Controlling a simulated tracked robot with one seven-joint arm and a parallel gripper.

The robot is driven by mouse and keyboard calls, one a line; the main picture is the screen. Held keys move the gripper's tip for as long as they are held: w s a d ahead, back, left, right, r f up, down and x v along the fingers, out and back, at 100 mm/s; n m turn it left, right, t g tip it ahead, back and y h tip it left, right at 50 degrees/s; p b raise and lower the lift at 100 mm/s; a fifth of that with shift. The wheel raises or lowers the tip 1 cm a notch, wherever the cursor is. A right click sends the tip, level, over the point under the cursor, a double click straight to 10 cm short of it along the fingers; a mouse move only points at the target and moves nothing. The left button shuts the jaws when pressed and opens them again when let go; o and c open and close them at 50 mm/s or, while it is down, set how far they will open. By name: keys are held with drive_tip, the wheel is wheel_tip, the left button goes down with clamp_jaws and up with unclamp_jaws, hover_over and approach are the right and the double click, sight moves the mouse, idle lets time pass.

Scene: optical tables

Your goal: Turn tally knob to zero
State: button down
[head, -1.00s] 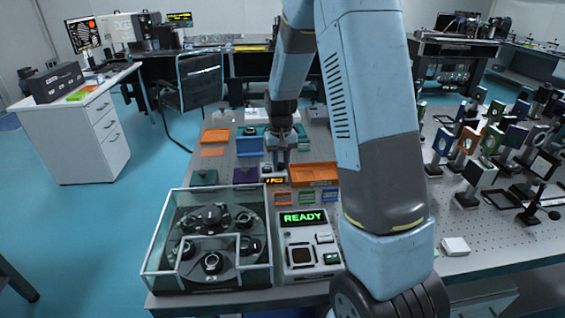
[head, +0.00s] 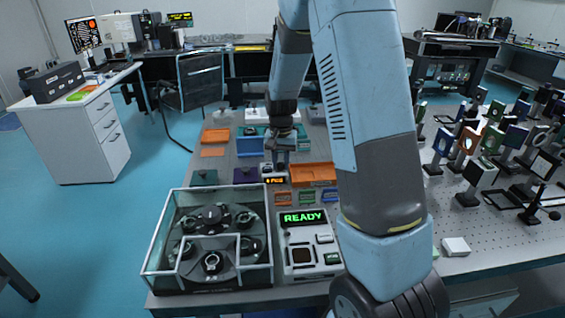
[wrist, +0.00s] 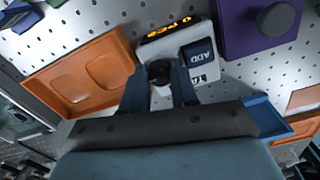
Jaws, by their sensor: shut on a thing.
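The tally counter (wrist: 207,71) is a small white box with a lit orange display (wrist: 168,30) and a dark ADD button (wrist: 197,54). Its black round knob (wrist: 159,73) sits between the fingers of my gripper (wrist: 160,84), which is shut on it. The display is upside down in the wrist view and its digits are too small to read surely. In the head view the counter's display (head: 275,181) shows just below my gripper (head: 280,166), in the middle of the table. The knob is hidden there.
Orange trays lie beside the counter, one on the left in the wrist view (wrist: 83,72). A purple block with a dark knob (wrist: 236,35) stands on the other side. Nearer are a glass-walled carousel (head: 270,232) and a console reading READY (head: 302,217). Optic mounts crowd the right table.

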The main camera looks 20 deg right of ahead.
sight(281, 163)
drive_tip(key=shift+w+r, duration=0.15)
drive_tip(key=c, duration=0.9)
unclamp_jaws()
drive_tip(key=shift+o, duration=0.2)
wheel_tip(281, 163, up, 7)
drive_tip(key=shift+f, duration=0.1)
drive_tip(key=shift+r, duration=0.45)
drive_tip(key=shift+d+r, duration=0.1)
